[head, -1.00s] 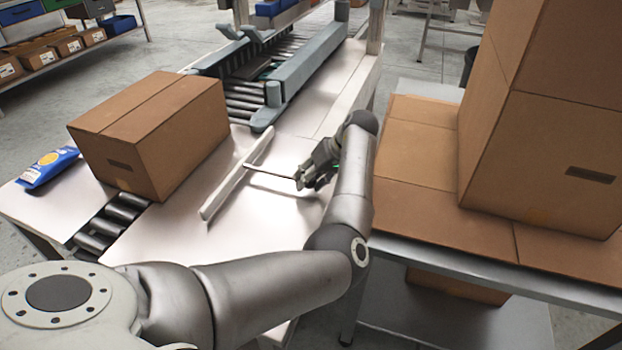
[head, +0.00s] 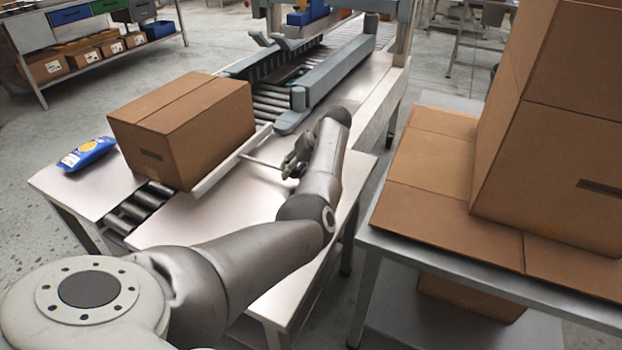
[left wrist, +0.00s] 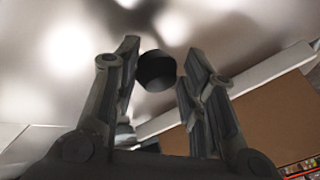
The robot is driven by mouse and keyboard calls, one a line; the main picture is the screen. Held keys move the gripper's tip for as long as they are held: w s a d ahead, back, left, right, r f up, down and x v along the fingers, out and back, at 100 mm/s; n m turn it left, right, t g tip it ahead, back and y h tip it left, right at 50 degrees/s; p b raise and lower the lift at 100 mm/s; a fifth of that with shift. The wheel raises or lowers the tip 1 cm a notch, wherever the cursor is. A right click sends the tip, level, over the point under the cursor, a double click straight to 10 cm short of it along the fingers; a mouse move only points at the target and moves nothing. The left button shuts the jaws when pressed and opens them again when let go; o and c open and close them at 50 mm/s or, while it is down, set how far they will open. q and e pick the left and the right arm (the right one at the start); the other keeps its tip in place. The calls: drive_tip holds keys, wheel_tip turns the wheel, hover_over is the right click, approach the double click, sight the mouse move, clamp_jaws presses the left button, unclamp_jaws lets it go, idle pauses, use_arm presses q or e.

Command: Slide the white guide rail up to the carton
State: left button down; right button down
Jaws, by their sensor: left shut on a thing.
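The brown carton (head: 212,135) sits across the roller strip on the left of the bench in the head view. The white guide rail (head: 225,171) lies along the carton's right side, close against it; I cannot tell whether they touch. A thin rod sticks out from the rail to my left gripper (head: 291,166). In the left wrist view, my left gripper (left wrist: 162,55) has its fingers either side of a dark round knob (left wrist: 155,70) and is shut on it. The rail (left wrist: 250,80) and carton (left wrist: 258,132) also show there. My right gripper is out of view.
A blue packet (head: 88,153) lies left of the carton. A roller conveyor (head: 268,97) with grey side guides (head: 335,80) runs behind. A table with large cardboard boxes (head: 555,140) stands to the right. The bench top (head: 225,222) right of the rail is clear.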

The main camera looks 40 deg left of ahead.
use_arm(q)
drive_tip(key=shift+f, duration=0.1)
drive_tip(key=c, duration=1.2)
unclamp_jaws()
drive_tip(key=shift+a, duration=0.1)
drive_tip(key=shift+o, duration=0.8)
drive_tip(key=shift+w+f, duration=0.1)
drive_tip(key=shift+f, duration=0.05)
drive_tip(key=shift+a, duration=0.1)
drive_tip(key=v, duration=1.2)
